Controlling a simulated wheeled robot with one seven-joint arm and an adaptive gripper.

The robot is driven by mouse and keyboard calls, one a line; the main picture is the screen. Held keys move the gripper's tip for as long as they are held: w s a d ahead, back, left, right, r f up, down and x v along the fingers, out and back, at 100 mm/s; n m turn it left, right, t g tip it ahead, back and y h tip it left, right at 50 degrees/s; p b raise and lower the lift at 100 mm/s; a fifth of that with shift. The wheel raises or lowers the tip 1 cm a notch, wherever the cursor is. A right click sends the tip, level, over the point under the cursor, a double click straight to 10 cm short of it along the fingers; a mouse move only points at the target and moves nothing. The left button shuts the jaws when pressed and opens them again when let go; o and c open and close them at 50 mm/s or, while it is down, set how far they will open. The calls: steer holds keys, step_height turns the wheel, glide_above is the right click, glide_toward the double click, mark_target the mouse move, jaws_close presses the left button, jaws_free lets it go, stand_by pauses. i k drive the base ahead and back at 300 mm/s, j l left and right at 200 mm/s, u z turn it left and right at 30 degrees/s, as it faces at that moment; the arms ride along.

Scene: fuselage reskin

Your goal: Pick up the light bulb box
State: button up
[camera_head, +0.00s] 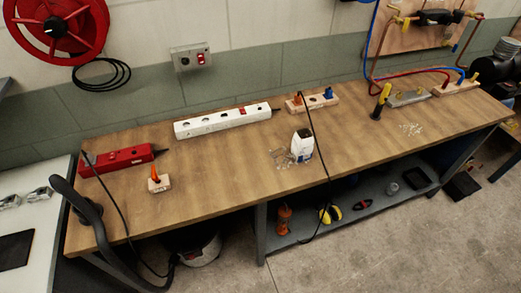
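A small white container with a dark marking on its upper part (302,147) stands near the middle of the wooden workbench (230,170). It may be the light bulb box, but it is too small to read. A thin black cable passes close to its right side in the picture. My gripper is not in view, so its state and its distance from the container do not show.
Small loose pieces (282,158) lie left of the container. A white power strip (222,122), a red power strip (118,160) and wooden blocks with tools (312,102) stand around it. A black hose (88,208) curves over the bench's left end.

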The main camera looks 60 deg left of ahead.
mark_target(303, 142)
steer(key=u, duration=1.8)
steer(key=i+l+u, duration=0.1)
steer(key=i+u, duration=0.2)
steer(key=i+l+u, duration=0.15)
steer(key=u, duration=0.15)
